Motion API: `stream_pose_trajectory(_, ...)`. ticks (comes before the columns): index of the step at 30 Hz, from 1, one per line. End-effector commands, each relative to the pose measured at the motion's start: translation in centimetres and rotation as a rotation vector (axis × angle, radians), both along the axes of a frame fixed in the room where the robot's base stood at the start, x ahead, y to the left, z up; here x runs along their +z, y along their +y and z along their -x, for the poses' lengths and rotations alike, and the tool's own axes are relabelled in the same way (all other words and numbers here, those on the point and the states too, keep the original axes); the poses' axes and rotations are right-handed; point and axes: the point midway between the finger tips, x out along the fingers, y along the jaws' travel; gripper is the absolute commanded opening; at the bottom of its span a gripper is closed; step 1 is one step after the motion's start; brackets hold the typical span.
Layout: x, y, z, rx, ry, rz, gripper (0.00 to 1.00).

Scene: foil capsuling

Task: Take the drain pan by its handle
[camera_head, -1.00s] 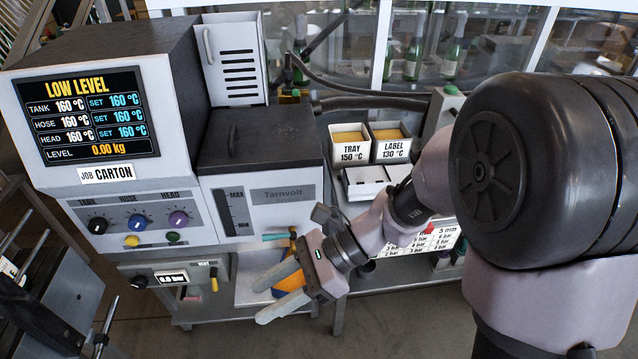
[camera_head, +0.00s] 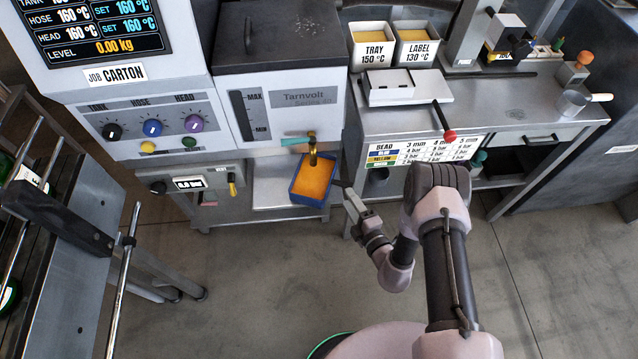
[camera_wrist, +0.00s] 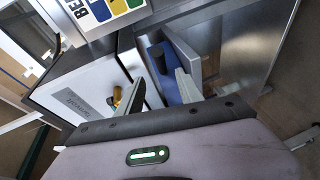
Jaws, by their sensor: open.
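The drain pan (camera_head: 308,202) is a blue open box holding orange material. It sits on the low shelf under the spout (camera_head: 312,150) of the melt tank. My gripper (camera_head: 349,196) is just right of the pan in the head view, small and partly edge-on. In the wrist view, my gripper (camera_wrist: 163,80) is open and empty, its fingers apart on either side of the handle's line; whether they touch it is unclear.
The melt tank (camera_head: 285,120) stands above the pan. A steel bench (camera_head: 490,115) with TRAY and LABEL bins (camera_head: 372,45) is at the right. A rail conveyor (camera_head: 60,270) is at the left. The floor (camera_head: 260,270) in front is clear.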

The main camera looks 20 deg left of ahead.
Motion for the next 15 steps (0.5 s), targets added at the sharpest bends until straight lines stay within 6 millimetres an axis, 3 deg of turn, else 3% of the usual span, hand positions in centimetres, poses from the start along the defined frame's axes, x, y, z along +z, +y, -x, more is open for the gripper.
stream_pose_trajectory(11,-1.5,4.7,-3.9,0.003,-0.003,0.000,0.43)
stream_pose_trajectory(15,-1.5,5.4,-4.5,0.002,0.000,0.001,0.43)
